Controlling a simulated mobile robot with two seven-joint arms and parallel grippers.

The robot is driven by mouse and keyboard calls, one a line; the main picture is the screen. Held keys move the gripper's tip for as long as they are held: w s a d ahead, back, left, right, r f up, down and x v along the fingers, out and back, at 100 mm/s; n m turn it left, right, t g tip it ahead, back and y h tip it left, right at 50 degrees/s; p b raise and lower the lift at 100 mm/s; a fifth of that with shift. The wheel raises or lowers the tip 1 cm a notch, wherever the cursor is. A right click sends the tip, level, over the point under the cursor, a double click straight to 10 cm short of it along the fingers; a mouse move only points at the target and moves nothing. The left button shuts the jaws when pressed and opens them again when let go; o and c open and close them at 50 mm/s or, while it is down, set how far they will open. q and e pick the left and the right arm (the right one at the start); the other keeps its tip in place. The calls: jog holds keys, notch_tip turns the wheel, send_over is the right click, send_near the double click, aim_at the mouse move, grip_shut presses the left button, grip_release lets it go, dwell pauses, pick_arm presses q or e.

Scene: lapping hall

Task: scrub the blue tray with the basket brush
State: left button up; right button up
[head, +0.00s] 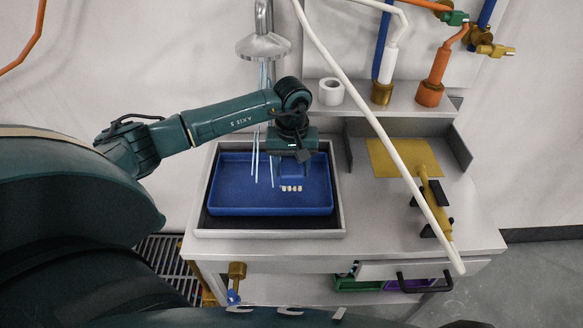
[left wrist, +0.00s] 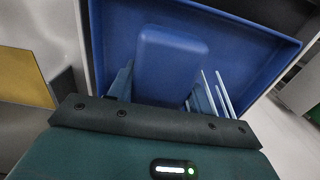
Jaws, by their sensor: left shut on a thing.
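The blue tray (head: 232,186) lies in a grey-rimmed sink or basin (head: 341,215) set in the bench; its rim also shows in the left wrist view (left wrist: 240,50). My left gripper (head: 293,168) reaches down over the right half of the tray, shut on a blue brush (left wrist: 170,62). A row of cream bristle tufts (head: 291,188) shows below it, at or just above the tray floor; contact is hard to tell. The left wrist view shows the blue brush body between the fingers. My right gripper is not in view.
Thin water streams (head: 257,150) fall from a shower head (head: 263,46) left of my gripper. A white roll (head: 331,91) stands on the back shelf. A long white pole (head: 375,120) crosses the bench right of the basin, near a yellow plate (head: 403,157) and a brass tool (head: 434,205).

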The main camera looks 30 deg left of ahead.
pick_arm(q)
jog(key=shift+r+p, duration=0.5)
jog(key=shift+r, duration=0.75)
